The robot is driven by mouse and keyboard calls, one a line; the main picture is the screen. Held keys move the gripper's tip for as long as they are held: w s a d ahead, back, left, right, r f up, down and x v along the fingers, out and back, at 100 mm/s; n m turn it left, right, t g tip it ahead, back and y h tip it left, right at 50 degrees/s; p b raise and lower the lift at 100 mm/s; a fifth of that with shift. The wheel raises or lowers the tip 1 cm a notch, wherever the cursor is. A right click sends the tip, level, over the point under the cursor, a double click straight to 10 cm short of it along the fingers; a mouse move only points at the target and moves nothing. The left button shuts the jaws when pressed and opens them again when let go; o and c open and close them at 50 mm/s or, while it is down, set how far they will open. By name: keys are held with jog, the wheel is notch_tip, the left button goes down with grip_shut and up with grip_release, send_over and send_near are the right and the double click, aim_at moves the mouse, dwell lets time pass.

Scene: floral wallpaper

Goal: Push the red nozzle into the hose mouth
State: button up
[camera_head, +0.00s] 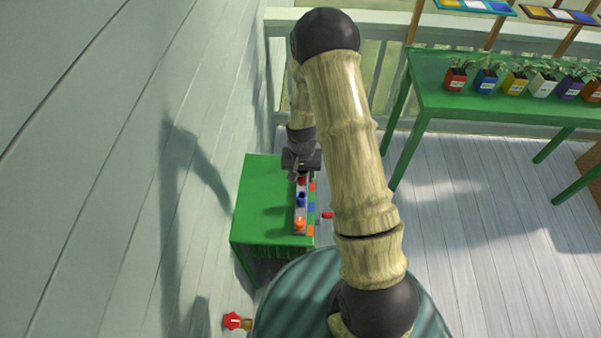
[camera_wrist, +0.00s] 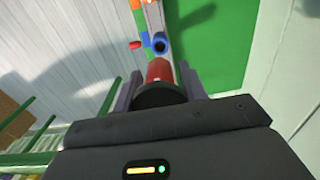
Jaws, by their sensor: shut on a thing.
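My gripper (camera_wrist: 157,78) is shut on the red nozzle (camera_wrist: 160,69), with one grey finger on each side of it. In the head view my gripper (camera_head: 301,164) is over the far part of the green table (camera_head: 262,185), and a bit of the red nozzle (camera_head: 302,181) shows just below it. A blue round piece with a dark opening (camera_wrist: 160,42) lies just beyond the nozzle tip in the wrist view. It also shows in the head view (camera_head: 301,200). The hose mouth under the red nozzle is hidden, so I cannot tell whether they touch.
An orange piece (camera_head: 299,223) stands at the near end of the pale strip. Coloured squares line the table's right edge, and a small red piece (camera_head: 327,215) sticks out there. A wall is close on the left. A green bench (camera_head: 440,75) with several potted plants stands right.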

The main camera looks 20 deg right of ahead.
aim_at(301, 185)
jog(key=shift+w+f+b, duration=0.2)
jog(key=shift+f+b, duration=1.9)
jog(key=shift+f, duration=0.85)
jog(key=shift+f, duration=0.15)
jog(key=shift+s+f+b, duration=0.15)
jog(key=shift+f+b, duration=0.05)
jog(key=shift+b, duration=0.1)
jog(key=shift+f+b, duration=0.65)
jog(key=shift+f, duration=0.3)
jog(key=o, duration=1.1)
notch_tip(301, 185, up, 18)
jog(key=shift+f+b, duration=0.25)
jog(key=shift+b, duration=0.75)
jog(key=shift+d, duration=0.1)
